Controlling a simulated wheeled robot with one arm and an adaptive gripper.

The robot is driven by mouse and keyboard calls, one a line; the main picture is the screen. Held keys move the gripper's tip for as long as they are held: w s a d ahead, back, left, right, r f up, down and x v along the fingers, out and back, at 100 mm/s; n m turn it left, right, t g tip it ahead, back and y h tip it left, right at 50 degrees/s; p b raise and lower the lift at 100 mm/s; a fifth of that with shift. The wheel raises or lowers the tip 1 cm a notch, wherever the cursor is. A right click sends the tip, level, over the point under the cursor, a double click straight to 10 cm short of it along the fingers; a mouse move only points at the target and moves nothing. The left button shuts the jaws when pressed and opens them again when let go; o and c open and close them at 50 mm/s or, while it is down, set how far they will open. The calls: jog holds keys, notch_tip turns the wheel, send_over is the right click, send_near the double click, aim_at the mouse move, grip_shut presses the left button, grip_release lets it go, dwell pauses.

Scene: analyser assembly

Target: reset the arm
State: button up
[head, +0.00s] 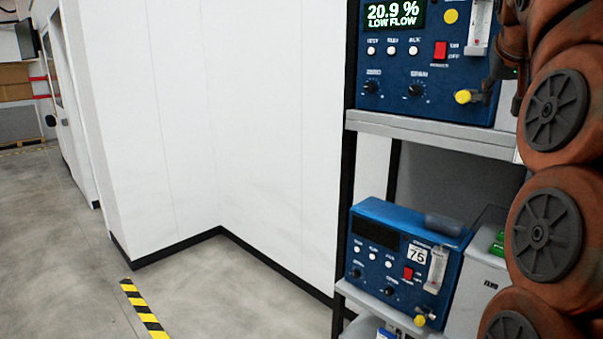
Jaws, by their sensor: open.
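My arm, orange-brown with dark round joint caps, fills the right edge of the head view. My gripper (502,92) shows only in part beside it, small and dark, in front of the right side of the upper blue analyser (425,75). Its jaws look open, with nothing seen between them. It is close to a yellow knob (465,97) on that analyser; I cannot tell whether they touch. The analyser's display (393,14) is lit and reads 20.9 % LOW FLOW. A red switch (440,50) is on its front.
The upper analyser stands on a grey shelf (430,133) of a rack with black posts. A second blue analyser (400,255) with a dark display and a 75 label sits below. White wall panels (220,120) stand left. The floor (60,230) at left is clear, with yellow-black tape (145,310).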

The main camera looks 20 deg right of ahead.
jog(key=w+a+f+n+g+y, duration=0.25)
jog(key=a+f+n+y, duration=0.25)
jog(key=a+f, duration=1.7)
jog(key=s+a+f+n+g+y, duration=0.1)
jog(key=s+a+f+g, duration=0.1)
jog(key=s+a+f, duration=0.2)
jog(key=s+a+f+n+g+y, duration=0.1)
jog(key=s+a+f+g, duration=0.1)
jog(key=s+a+f, duration=0.3)
jog(key=s+a+f+n+g+y, duration=0.1)
jog(key=s+a+f, duration=0.4)
jog(key=s+f, duration=0.6)
notch_tip(320, 180, down, 4)
jog(key=shift+s+a+r+n+g, duration=0.1)
jog(key=shift+s+a+n+g, duration=0.15)
jog(key=shift+g, duration=0.2)
jog(key=shift+w+d, duration=0.1)
jog(key=shift+d, duration=0.05)
